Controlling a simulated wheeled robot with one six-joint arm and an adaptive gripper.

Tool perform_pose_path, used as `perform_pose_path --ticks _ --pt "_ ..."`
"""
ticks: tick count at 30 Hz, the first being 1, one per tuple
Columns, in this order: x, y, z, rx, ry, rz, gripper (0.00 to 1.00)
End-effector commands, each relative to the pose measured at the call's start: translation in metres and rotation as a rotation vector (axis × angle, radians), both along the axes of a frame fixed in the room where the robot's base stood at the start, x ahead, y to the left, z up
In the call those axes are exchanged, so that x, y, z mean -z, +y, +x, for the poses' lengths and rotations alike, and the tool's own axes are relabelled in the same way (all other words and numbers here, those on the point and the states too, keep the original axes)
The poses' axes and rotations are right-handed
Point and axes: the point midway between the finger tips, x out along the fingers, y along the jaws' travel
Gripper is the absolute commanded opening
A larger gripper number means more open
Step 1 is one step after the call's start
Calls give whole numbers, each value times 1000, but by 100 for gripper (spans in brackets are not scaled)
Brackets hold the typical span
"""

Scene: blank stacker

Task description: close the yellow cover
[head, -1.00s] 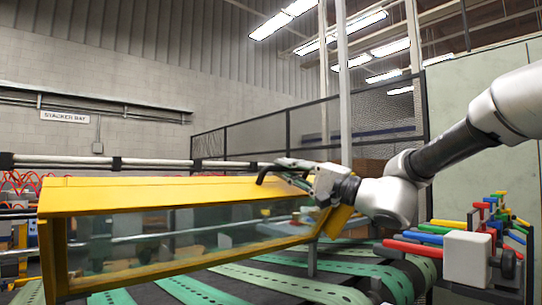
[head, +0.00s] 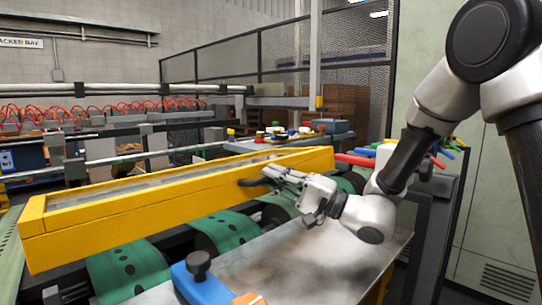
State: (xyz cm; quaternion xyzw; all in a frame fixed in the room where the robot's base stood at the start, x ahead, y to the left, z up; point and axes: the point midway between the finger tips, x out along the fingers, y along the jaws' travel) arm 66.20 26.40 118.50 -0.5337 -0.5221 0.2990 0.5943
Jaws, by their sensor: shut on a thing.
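The yellow cover (head: 150,217) is a long box-like frame with a clear window in its top. It lies low across the machine, its long yellow front face toward me and its window facing up. My gripper (head: 268,178) is at the right part of that front face, shut on a dark handle (head: 249,183) there. The fingers hide part of the handle. I cannot tell whether the cover's lower edge rests on the machine.
Green perforated belts (head: 130,268) run under the cover. A bare metal plate (head: 330,262) lies in front, with a blue block and black knob (head: 198,275) at its left. Coloured handles (head: 355,160) stand at the right. A mesh fence (head: 285,60) is behind.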

Motion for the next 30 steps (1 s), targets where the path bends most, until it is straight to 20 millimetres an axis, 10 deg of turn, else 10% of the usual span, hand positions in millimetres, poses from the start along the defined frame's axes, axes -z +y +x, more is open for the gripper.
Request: perform_pose_path --ticks 20,24,30 --pt "19 -1 -2 -2 -1 0 0" --pt "19 -1 -2 -1 0 0 35" --pt "19 -1 -1 -1 -1 0 35"
